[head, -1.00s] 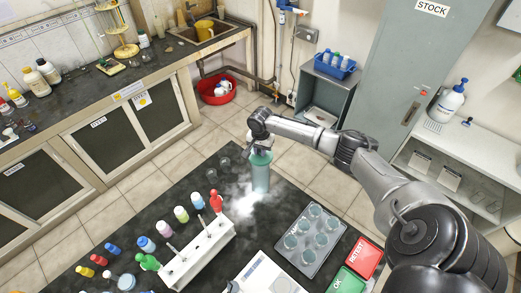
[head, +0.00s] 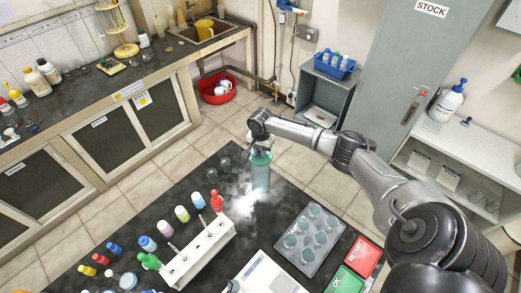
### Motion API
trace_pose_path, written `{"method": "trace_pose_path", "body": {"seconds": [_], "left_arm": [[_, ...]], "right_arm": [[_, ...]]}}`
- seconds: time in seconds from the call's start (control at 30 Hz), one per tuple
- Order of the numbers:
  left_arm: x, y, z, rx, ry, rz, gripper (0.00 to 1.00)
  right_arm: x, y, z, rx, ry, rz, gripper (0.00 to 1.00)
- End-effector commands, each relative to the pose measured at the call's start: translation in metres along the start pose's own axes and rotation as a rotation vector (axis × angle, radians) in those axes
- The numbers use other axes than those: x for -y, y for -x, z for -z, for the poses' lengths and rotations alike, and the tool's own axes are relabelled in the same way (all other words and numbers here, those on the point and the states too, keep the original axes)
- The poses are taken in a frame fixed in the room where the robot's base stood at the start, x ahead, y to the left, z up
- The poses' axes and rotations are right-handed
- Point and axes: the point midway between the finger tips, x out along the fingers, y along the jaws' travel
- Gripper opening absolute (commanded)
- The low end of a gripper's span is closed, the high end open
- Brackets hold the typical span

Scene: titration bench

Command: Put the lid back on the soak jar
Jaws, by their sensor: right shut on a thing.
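I cannot tell whether the lid touches the rim. My left gripper does not show.
A white rack (head: 200,254) with droppers and several coloured bottles stand left of the jar. A tray of beakers (head: 310,240), a red RETEST mat (head: 362,256) and a green OK mat (head: 348,281) lie to the right. Two clear glasses (head: 225,163) stand close left of the jar.

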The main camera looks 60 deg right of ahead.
Motion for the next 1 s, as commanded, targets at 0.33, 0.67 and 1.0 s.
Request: {"method": "trace_pose_path", "body": {"seconds": [0.33,0.67,1.0], "left_arm": [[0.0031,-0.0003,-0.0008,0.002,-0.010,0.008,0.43],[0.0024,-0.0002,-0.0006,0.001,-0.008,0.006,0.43],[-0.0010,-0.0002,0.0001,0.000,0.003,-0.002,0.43]], "right_arm": [[0.0001,-0.0002,-0.0002,0.000,0.000,0.000,0.22],[0.0002,-0.0002,-0.0002,0.000,0.000,0.001,0.48],[0.0002,-0.0002,-0.0002,0.001,0.000,0.001,0.71]]}}
